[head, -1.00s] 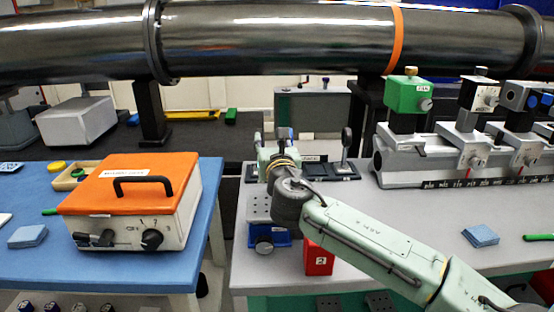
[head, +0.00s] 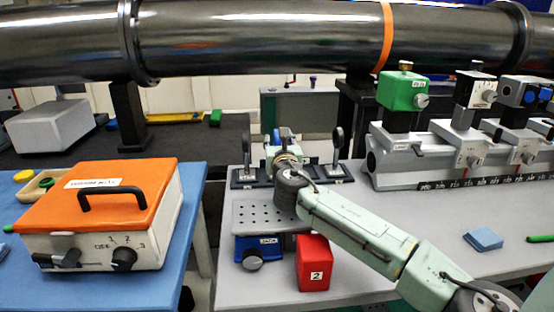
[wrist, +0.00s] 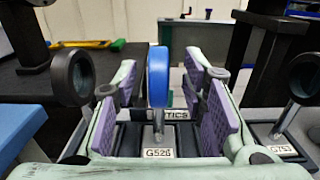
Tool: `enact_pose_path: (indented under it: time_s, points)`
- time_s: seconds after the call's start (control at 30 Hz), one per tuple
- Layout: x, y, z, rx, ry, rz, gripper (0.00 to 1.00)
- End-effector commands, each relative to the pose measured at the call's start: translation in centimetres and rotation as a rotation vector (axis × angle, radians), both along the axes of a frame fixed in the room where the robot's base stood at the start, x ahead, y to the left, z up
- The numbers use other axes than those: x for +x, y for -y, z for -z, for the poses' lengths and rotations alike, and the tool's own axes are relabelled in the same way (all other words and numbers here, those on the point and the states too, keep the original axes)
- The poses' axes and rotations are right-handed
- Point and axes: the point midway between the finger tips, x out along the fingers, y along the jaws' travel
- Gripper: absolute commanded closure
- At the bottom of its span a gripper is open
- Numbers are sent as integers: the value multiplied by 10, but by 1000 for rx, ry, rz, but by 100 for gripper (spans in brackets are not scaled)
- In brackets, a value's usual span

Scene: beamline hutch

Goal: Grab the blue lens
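The blue lens (wrist: 158,76) stands upright, edge-on, on a short metal post in a dark holder labelled G526 in the wrist view. My gripper (wrist: 160,105) is open, with a purple-padded finger on each side of the lens and a visible gap to each. In the head view my gripper (head: 284,140) is over the middle of the dark lens rack (head: 245,181), and it and the wrist largely hide the blue lens.
A dark-rimmed lens stands left (wrist: 73,79) and another right (wrist: 304,79), the right one labelled G753. In front are a blue stage with a perforated top (head: 258,215) and a red box (head: 313,262). A rail with a green mount (head: 404,91) stands at right.

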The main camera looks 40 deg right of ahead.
Motion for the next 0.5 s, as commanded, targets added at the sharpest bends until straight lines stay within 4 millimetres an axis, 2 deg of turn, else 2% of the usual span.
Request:
enact_pose_path:
  time_s: [0.03,0.2,0.5]
  points:
    - [9,3,-4,2,0,0,62]
    - [26,13,-2,1,1,-1,62]
    - [28,15,-1,0,0,0,64]
